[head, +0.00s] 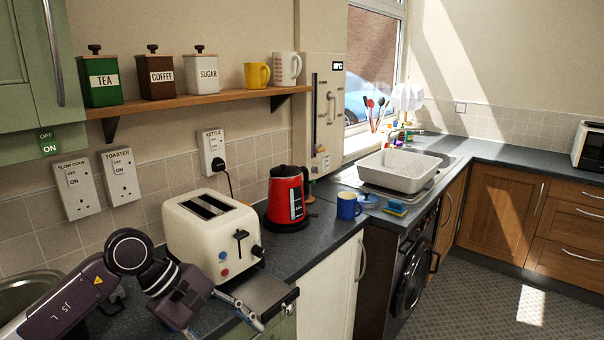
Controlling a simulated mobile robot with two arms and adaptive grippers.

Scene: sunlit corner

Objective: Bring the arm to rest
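My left arm (65,300) comes in from the lower left over the dark worktop, in front of the cream toaster (212,238). Its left gripper (240,312) points to the lower right, near the worktop's front edge below the toaster. One slim finger shows clearly; the rest is dark or cut off by the bottom of the picture, so I cannot tell how far it is open. I see nothing held in it. My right gripper is not in view.
A red kettle (287,199) stands right of the toaster. A blue mug (348,206) and a sponge (396,208) sit farther right, by a white dish basin (399,171). A wooden shelf (190,101) holds canisters and mugs above. Worktop between toaster and kettle is narrow.

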